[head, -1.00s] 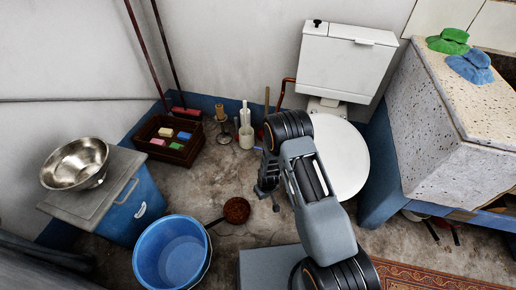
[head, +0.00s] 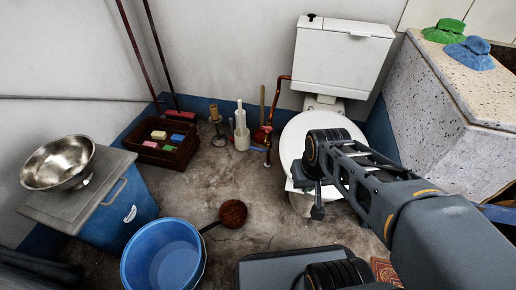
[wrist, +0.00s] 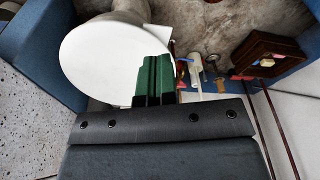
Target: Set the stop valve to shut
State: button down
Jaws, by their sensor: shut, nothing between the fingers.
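A copper pipe (head: 284,85) runs from the white cistern (head: 342,62) down the wall on its left. The stop valve (head: 267,130) appears to be the small fitting on this pipe, near the floor; its handle setting is too small to tell. My gripper (head: 318,212) is in front of the white toilet lid (head: 300,128), to the right of the pipe and apart from it. In the wrist view my gripper's dark green fingers (wrist: 154,75) are together and empty, in front of the lid. They partly hide the area near the pipe there.
A white brush holder (head: 241,135) and a dark crate (head: 168,142) stand along the wall. A blue bucket (head: 163,255) and a brown ladle (head: 233,213) are on the floor. The speckled stone trough (head: 440,120) bounds the right.

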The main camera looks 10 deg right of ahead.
aim_at(267, 150)
jog(key=z, duration=0.5)
jog(key=k, duration=1.2)
jog(key=u, duration=0.05)
jog(key=i, duration=0.75)
jog(key=u, duration=0.65)
jog(key=i, duration=0.95)
jog(key=z, duration=0.1)
